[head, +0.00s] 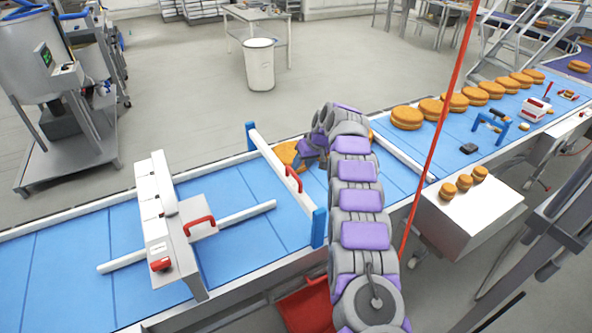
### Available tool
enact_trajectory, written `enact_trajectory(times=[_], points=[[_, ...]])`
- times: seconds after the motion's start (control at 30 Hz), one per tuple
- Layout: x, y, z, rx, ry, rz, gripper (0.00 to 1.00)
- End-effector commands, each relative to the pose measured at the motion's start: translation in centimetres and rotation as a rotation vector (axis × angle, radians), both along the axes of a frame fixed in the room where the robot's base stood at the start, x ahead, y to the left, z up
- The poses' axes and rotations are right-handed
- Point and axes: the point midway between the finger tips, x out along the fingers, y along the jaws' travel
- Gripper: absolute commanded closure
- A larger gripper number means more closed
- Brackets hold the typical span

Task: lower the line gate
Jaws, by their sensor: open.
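The line gate appears to be the white bar (267,150) with a red handle (293,179), held across the blue belt between two blue posts (319,228). The bar sits near the upper part of the posts, with belt showing below it. My gripper (311,156) hangs down from my bent arm just right of the bar, beyond the red handle and apart from it. It is open; its fingertips are small and partly hidden by my own arm. A filled round (288,154) lies on the belt behind the bar, partly covered by my gripper.
A white machine (165,225) with another red handle (199,224) straddles the belt at left. Several filled rounds (406,118) line the belt at right. A thin red upright pole (437,130) stands right of my arm. A white box (470,215) bears three small rounds.

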Motion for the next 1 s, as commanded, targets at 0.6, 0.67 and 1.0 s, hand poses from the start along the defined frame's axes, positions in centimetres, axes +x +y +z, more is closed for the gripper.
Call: enact_trajectory(times=[0.6, 0.67, 1.0], points=[[1.1, 2.2, -4.1, -0.002, -0.002, 0.003, 0.58], [1.2, 2.0, -4.2, -0.001, -0.002, 0.002, 0.58], [1.1, 2.6, -4.3, -0.005, -0.003, 0.002, 0.71]])
